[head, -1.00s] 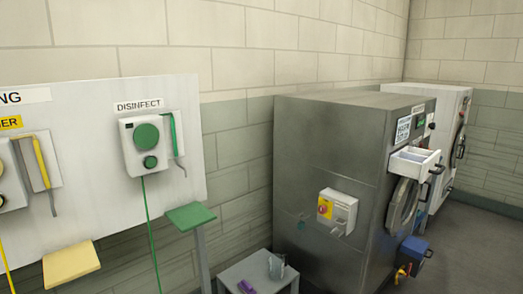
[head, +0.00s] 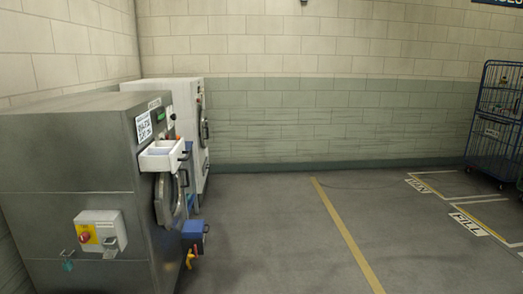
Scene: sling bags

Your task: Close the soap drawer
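The soap drawer (head: 162,155) is a white open-topped tray with a dark handle (head: 184,156) at its front. It sticks out from the upper front of the grey steel washing machine (head: 75,165) at the left of the head view. The machine's round door (head: 166,197) is below the drawer and seen edge-on. Neither of my grippers is in view.
A white machine (head: 165,92) stands behind the grey one. A blue box (head: 194,232) with a yellow tap juts out low at the front. The floor (head: 270,235) to the right is clear, with a yellow line. A blue wire cage trolley (head: 497,115) stands far right.

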